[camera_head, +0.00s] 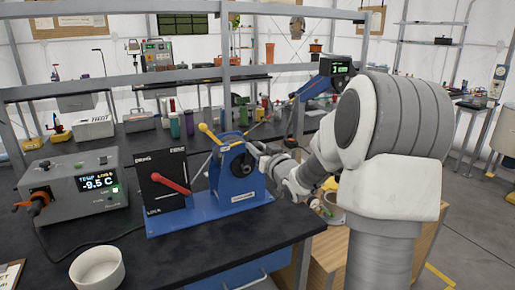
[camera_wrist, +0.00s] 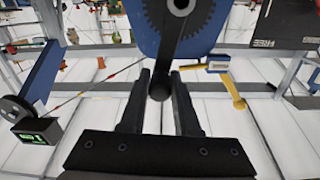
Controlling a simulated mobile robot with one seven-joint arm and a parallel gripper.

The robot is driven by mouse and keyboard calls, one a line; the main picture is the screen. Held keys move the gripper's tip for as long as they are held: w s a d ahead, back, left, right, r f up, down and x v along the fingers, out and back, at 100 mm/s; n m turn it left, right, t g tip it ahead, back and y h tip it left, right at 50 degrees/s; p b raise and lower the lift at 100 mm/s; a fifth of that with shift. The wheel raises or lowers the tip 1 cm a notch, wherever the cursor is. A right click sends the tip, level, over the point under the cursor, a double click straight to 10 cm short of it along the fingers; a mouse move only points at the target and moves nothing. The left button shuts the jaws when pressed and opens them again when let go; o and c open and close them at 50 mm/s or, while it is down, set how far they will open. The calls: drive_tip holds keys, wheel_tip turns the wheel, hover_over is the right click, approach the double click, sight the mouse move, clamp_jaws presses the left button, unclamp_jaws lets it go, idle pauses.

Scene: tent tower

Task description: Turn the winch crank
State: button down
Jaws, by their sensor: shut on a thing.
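The blue winch (camera_head: 236,170) stands on a blue base plate near the right end of the dark bench. In the wrist view its blue side plate (camera_wrist: 211,28) carries a dark toothed gear with a round hub. The dark crank arm (camera_wrist: 170,48) runs from the hub down to a dark round handle (camera_wrist: 160,88). My gripper (camera_wrist: 160,92) has its two black fingers on either side of this handle and is shut on it. In the head view my arm reaches the winch from the right, and the grip itself is hard to make out there.
A black panel with a red lever (camera_head: 171,183) stands left of the winch. A yellow-handled lever (camera_head: 210,133) rises at its top. A grey temperature box (camera_head: 75,185) and a white bowl (camera_head: 98,268) are farther left. A metal frame rail crosses behind.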

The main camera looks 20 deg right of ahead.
drive_tip(key=d+f+m+p, duration=0.2)
drive_tip(key=f+m, duration=0.3)
drive_tip(key=m, duration=0.4)
drive_tip(key=d+f+m+y+p, duration=0.1)
drive_tip(key=d+f+m+p, duration=0.2)
drive_tip(key=m, duration=0.7)
drive_tip(key=shift+d+f+p, duration=0.2)
drive_tip(key=shift+f+p, duration=0.95)
drive_tip(key=shift+f, duration=0.65)
drive_tip(key=shift+w, duration=0.1)
drive_tip(key=c, duration=0.6)
unclamp_jaws()
drive_tip(key=shift+c, duration=0.2)
